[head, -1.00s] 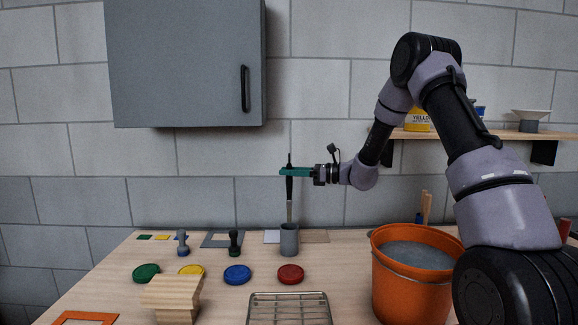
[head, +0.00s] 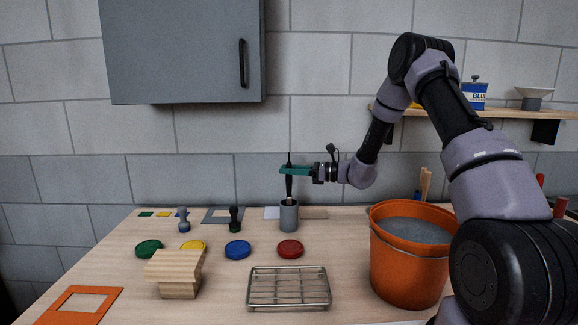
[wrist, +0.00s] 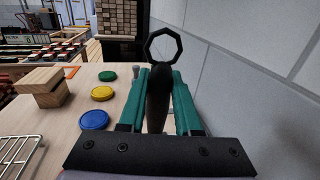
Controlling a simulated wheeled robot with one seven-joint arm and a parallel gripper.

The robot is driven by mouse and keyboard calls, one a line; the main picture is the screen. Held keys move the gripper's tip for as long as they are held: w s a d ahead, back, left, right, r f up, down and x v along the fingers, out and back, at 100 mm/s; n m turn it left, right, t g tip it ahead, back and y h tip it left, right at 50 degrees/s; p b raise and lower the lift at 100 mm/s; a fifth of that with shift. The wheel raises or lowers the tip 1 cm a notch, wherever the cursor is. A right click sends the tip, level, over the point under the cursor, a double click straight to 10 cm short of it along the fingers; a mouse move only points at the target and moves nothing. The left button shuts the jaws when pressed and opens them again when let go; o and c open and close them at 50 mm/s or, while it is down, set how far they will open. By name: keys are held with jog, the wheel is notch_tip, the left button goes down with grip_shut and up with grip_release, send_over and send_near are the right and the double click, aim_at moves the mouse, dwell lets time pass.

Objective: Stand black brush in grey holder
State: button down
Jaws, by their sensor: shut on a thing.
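The black brush (head: 289,184) is upright, its handle between the green fingers of my gripper (head: 287,170). Its lower end is at the mouth of the grey holder (head: 289,217), and its tip seems to be just inside; the bottom of the brush is hidden by the holder wall. The holder stands upright on the table. In the wrist view my gripper (wrist: 158,100) is shut on the brush handle (wrist: 157,98), which has a ring at its top end. The holder is hidden in the wrist view.
Lids in green, yellow, blue (head: 237,249) and red (head: 290,249) lie in front of the holder. A wire rack (head: 289,287), a wooden block (head: 176,270) and an orange bucket (head: 408,272) stand nearer. A dark stamp-like piece (head: 235,219) stands left of the holder.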

jog(key=shift+f, duration=0.15)
jog(key=c, duration=0.5)
grip_release()
jog(key=d, duration=0.3)
jog(key=s+d, duration=0.1)
jog(key=d, duration=0.3)
jog(key=s+d, duration=0.1)
jog(key=d, duration=0.2)
jog(key=shift+s+d, duration=0.1)
jog(key=shift+d, duration=0.2)
